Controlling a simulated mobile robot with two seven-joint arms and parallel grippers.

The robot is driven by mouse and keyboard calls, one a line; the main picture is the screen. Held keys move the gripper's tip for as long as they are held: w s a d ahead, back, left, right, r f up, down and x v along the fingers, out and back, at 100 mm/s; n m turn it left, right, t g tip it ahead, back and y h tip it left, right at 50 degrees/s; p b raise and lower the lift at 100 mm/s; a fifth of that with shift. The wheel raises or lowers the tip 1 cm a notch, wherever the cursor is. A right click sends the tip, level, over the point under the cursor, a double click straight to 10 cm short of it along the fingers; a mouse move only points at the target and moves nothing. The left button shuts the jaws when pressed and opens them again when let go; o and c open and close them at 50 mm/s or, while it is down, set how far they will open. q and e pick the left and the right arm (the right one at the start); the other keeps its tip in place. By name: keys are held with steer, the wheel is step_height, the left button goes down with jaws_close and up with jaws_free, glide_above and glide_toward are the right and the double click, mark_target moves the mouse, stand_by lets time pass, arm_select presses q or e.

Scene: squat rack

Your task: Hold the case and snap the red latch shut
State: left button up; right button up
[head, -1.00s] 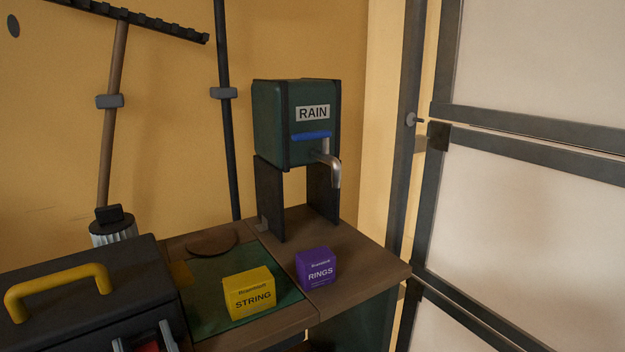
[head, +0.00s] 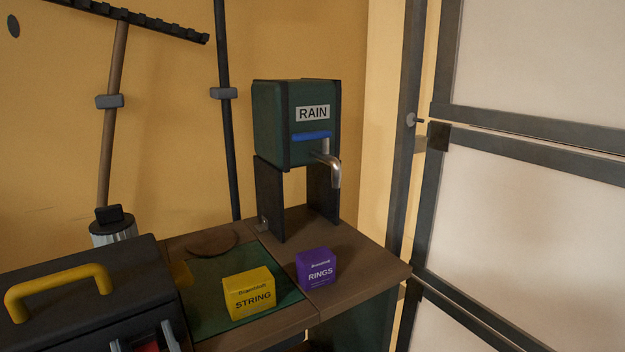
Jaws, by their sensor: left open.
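The black case (head: 95,285) with a yellow handle (head: 60,285) on its lid sits at the lower left and is cut off by the picture's edges. The red latch (head: 148,347) shows only as a small patch on its front at the bottom edge. My left gripper (head: 143,341) shows only as two grey fingertips, one on each side of the red patch. They stand apart, so it is open. I cannot tell whether they touch the case. My right gripper is not in view.
A yellow STRING box (head: 249,294) and a purple RINGS box (head: 316,268) stand on the bench (head: 365,270) right of the case. Behind them is a green RAIN dispenser (head: 285,115) with a tap. A framed panel (head: 530,200) stands at the right.

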arm_select(q)
steer(key=b+v, duration=0.2)
steer(key=v, duration=0.5)
stand_by(0.5)
